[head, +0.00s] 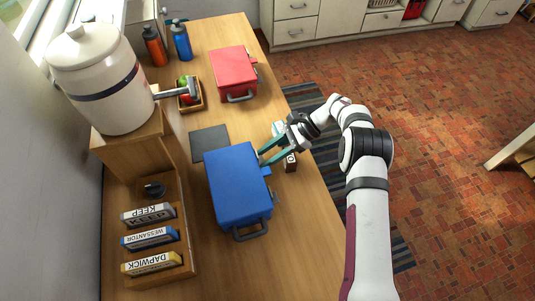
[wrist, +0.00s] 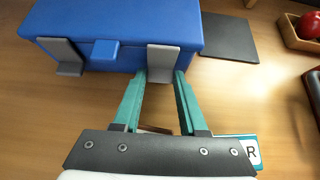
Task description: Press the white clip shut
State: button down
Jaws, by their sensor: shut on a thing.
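The blue case (head: 237,185) stands closed on the wooden counter, and its front edge shows in the wrist view (wrist: 130,22). Two pale grey clips hang on that front, either side of a blue tab (wrist: 102,52); neither looks clearly white. The left clip (wrist: 62,52) has its lower end angled out from the case. The right clip (wrist: 163,60) is between my teal fingertips, its lower part partly hidden. My gripper (wrist: 161,76) is shut on this right clip; how far the clip stands off the case is unclear. In the head view, my gripper (head: 264,158) reaches the case's right side.
A dark mat (head: 210,143) lies behind the case. A red case (head: 234,73) and a wooden tray (head: 191,104) stand farther back. A small dark-and-white item (head: 291,162) sits under my wrist. A shelf of boxes (head: 150,238) is at left.

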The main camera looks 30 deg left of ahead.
jog(key=shift+c, duration=2.2)
grip_release()
jog(key=v, duration=1.2)
